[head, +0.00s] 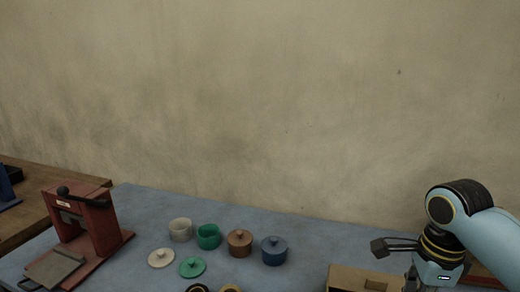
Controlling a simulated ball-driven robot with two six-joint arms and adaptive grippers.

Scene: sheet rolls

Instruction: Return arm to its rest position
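My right arm (490,232) comes in from the right edge, bent at a dark-ringed joint. My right gripper (382,247) reaches left from the wrist, above the back of a tan box. One dark fingertip on thin links shows clearly. The other finger is not clear, so its opening cannot be told. Nothing is visibly held. My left arm and gripper are out of view.
A blue-grey table (310,225) meets a plain wall. A red press (88,222) stands left. A white pot (180,232), green pot (209,238), lidded brown pot (240,244) and lidded blue pot (274,252) stand mid-table. A tan box (345,280) is lower right.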

